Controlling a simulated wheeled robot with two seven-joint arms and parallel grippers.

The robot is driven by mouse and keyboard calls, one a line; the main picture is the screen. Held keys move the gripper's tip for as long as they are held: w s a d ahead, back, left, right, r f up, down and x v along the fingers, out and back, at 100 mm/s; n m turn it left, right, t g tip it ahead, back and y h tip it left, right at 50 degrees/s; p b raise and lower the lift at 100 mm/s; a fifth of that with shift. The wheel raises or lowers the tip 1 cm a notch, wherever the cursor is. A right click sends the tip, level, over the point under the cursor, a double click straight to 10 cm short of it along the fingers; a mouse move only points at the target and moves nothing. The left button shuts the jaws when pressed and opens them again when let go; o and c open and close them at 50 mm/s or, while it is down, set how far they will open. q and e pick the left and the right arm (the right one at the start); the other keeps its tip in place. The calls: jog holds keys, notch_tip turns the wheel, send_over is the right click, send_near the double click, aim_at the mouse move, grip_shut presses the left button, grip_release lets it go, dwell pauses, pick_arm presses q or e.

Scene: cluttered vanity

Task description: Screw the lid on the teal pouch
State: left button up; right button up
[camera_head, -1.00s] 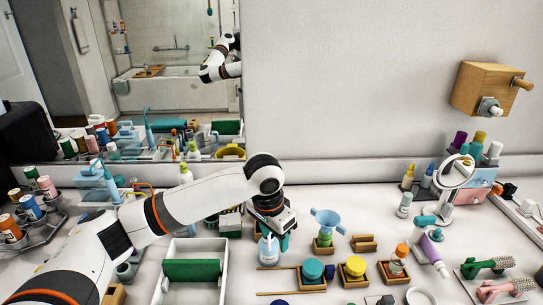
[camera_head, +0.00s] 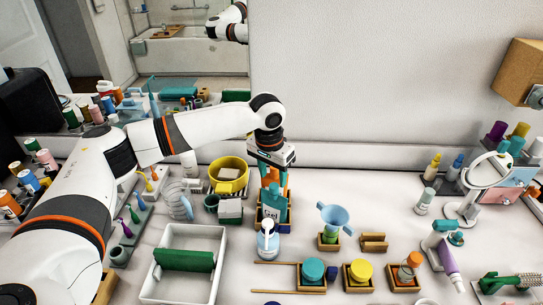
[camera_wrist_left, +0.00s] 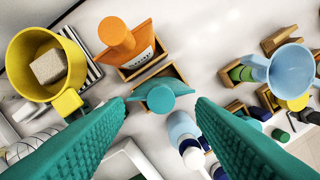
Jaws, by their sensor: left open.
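The teal pouch (camera_head: 274,205), marked "Gel", stands upright in a wooden holder in the head view, in front of an orange pouch. In the left wrist view the teal pouch (camera_wrist_left: 160,96) shows from above, between my fingertips in the picture. My left gripper (camera_head: 272,172) is above the pouches, its jaws pointing down. In the wrist view its teal ribbed fingers (camera_wrist_left: 160,108) are wide apart with nothing held. A round teal cap-like piece (camera_head: 313,268) sits in a wooden holder at front; I cannot tell if it is the pouch's lid. My right gripper is not in view.
The orange pouch (camera_wrist_left: 116,42) stands close behind. A yellow pot (camera_head: 229,174) is to the left, a white pump bottle (camera_head: 268,240) in front, and a blue funnel (camera_head: 334,216) to the right. A white tray (camera_head: 152,282) lies front left.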

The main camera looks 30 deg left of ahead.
aim_at(274, 186)
pick_arm(q)
notch_tip(274, 186, down, 2)
jog(key=shift+w+f, duration=0.1)
jog(key=shift+f, duration=0.05)
jog(key=shift+d+f, duration=0.1)
jog(key=shift+f, duration=0.5)
jog(key=shift+c, duration=0.5)
jog(key=c, duration=0.9)
jog(key=shift+o, duration=1)
grip_shut()
jog(key=shift+r+p, duration=0.1)
jog(key=shift+p, duration=0.45)
jog(key=m+p, duration=0.3)
jog(key=shift+r, duration=0.15)
jog(key=shift+m, duration=0.5)
jog(key=shift+f+m+h, duration=0.3)
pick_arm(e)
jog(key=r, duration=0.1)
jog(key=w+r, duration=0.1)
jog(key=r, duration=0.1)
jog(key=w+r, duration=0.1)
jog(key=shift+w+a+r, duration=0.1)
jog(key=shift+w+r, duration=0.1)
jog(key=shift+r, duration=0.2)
